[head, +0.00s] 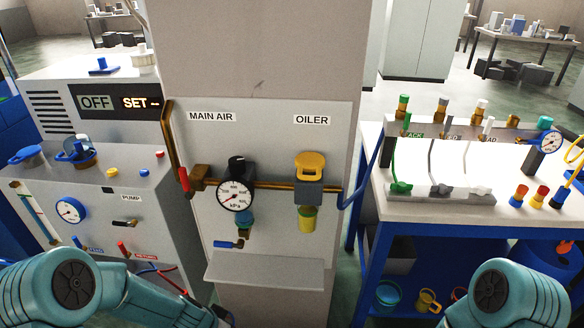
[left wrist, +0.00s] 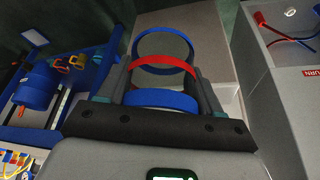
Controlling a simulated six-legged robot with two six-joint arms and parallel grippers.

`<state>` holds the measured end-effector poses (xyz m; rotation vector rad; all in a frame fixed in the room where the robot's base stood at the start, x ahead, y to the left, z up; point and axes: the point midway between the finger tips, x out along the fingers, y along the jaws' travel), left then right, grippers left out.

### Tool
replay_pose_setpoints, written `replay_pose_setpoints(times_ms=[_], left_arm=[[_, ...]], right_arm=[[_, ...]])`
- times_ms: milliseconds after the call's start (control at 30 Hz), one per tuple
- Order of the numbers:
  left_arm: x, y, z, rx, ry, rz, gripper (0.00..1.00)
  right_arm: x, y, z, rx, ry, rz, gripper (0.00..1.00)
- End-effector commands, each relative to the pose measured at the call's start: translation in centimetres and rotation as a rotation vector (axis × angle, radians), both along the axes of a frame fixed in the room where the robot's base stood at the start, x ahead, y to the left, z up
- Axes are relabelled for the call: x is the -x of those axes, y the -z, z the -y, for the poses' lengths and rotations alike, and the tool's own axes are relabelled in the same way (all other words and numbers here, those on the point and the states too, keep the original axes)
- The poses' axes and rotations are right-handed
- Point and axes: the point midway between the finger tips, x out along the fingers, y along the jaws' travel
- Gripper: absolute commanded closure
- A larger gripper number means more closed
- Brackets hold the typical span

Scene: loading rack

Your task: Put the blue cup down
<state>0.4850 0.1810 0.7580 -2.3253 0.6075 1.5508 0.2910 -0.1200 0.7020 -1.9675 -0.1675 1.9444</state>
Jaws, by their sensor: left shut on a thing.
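In the left wrist view my left gripper (left wrist: 161,70) is shut on a round, hollow thing, which I take to be the blue cup (left wrist: 160,98). It has blue rings at both ends and a red band across the middle, between the two fingers. Its inside looks grey. In the head view my left arm runs along the bottom left, and the gripper and held cup are not clearly seen. My right arm is at the bottom right, with its gripper out of view.
A grey ledge (head: 265,272) juts from the panel below the gauge (head: 235,195) and oiler (head: 308,190). At right, a blue-framed bench (head: 450,215) has a lower shelf with a blue container (head: 388,294) and a yellow mug (head: 428,301). The pump cabinet (head: 150,215) stands left.

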Motion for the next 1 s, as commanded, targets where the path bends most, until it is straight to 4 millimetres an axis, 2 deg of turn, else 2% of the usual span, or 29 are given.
replay_pose_setpoints(times_ms=[267,433,467,567,600,733,867,1000], left_arm=[[-1.3,-3.3,-1.2,0.001,-0.104,0.003,0.78],[-1.8,-6.1,-2.1,0.001,-0.193,0.005,0.78],[-1.9,-6.8,-2.2,0.001,-0.213,0.005,0.78],[-1.8,-10.6,-2.8,0.001,-0.318,0.012,0.78],[-1.3,-12.1,-2.8,0.002,-0.366,0.011,0.78],[0.3,-15.3,-2.2,0.001,-0.462,0.004,0.78],[1.4,-16.8,-1.5,0.001,-0.503,0.001,0.78],[1.6,-17.0,-1.3,-0.001,-0.512,-0.002,0.78]], right_arm=[[0.0,0.0,0.0,0.0,0.0,0.0,0.57],[0.0,0.0,0.0,0.0,0.0,0.0,0.57],[0.0,0.0,0.0,0.0,0.0,0.0,0.57],[0.0,0.0,0.0,0.0,0.0,0.0,0.57],[0.0,0.0,0.0,0.0,0.0,0.0,0.57],[0.0,0.0,0.0,0.0,0.0,0.0,0.57],[0.0,0.0,0.0,0.0,0.0,0.0,0.57],[0.0,0.0,0.0,0.0,0.0,0.0,0.57]])
